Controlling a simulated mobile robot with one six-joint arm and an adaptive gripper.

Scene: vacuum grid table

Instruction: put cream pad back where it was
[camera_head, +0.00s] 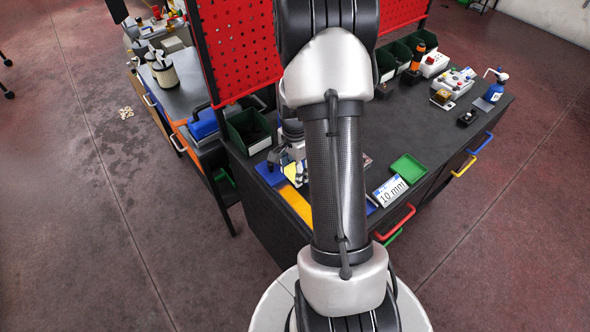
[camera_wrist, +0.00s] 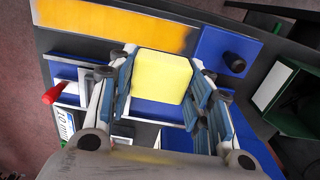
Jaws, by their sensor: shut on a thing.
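The cream pad (camera_wrist: 162,75) is a pale yellow block in the wrist view. My gripper (camera_wrist: 160,84) is shut on it, with a blue-padded finger at its left and right sides. A blue surface (camera_wrist: 158,108) shows just below the pad in the picture; I cannot tell whether the pad touches it. In the head view my gripper (camera_head: 287,160) is low over the left part of the dark table, partly hidden by my arm. A small pale yellow patch (camera_head: 291,172) beside it seems to be the pad.
An orange strip (camera_wrist: 115,25) and a blue plate with a black knob (camera_wrist: 225,52) lie near the pad. A dark green bin (camera_head: 249,130) stands behind. A "10 mm" sign (camera_head: 390,190) and a green tray (camera_head: 408,168) are to the right. A red perforated panel (camera_head: 238,45) rises behind the table.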

